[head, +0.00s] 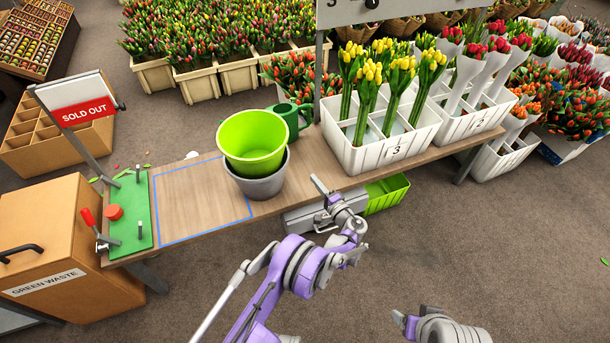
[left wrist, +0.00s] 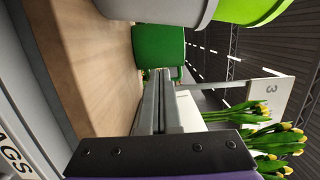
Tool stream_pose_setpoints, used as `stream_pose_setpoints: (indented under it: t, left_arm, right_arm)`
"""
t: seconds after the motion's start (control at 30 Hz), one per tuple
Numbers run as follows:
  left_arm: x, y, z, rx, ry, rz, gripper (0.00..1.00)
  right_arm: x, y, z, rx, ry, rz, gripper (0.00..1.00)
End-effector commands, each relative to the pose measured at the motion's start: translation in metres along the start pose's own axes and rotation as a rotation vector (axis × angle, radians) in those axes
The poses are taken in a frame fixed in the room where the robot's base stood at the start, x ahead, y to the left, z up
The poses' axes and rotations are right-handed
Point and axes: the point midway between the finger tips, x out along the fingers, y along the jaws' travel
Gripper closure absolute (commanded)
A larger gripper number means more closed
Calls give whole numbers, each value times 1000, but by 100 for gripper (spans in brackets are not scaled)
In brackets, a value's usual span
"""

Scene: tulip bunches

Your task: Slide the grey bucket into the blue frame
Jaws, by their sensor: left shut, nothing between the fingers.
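The grey bucket (head: 262,187) stands upright on the wooden bench with a lime green bucket (head: 252,138) nested in it. The blue frame (head: 205,229) is an outline on the benchtop just left of the bucket. The bucket hides part of its right side; I cannot tell whether the base overlaps the line. My left gripper (head: 318,186) is shut and empty, to the right of the grey bucket and apart from it. In the left wrist view, its closed fingers (left wrist: 157,100) lie below the grey bucket (left wrist: 155,8). My right gripper (head: 402,319) is partly visible at the bottom, away from the bench.
A dark green can (head: 296,116) stands behind the buckets. White tulip crates (head: 368,157) fill the bench's right part. A green board (head: 128,213) with pegs and a red knob lies at the left end. The benchtop inside the frame is clear.

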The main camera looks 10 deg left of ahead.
Motion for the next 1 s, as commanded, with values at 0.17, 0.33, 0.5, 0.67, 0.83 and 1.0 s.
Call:
stream_pose_setpoints:
  t: [0.17, 0.33, 0.5, 0.67, 0.83, 1.0]
  left_arm:
    - [36, 2, 2, 1, -5, 1, 100]
    - [73, 2, 1, 0, -4, 2, 100]
    - [93, 0, 16, 0, -3, 2, 100]
    - [97, 0, 33, -1, -2, 2, 100]
    - [98, 0, 40, -1, -1, 2, 100]
    - [98, 0, 40, -1, -1, 2, 100]
  right_arm:
    - [6, 0, 2, 0, -2, 0, 28]
    - [11, 0, 3, 0, -4, 0, 28]
    - [13, 0, 4, 0, -4, 0, 28]
    - [13, 0, 4, 0, -5, 0, 28]
    - [14, 0, 4, 0, -5, 0, 28]
    - [14, 0, 4, 0, -5, 0, 28]
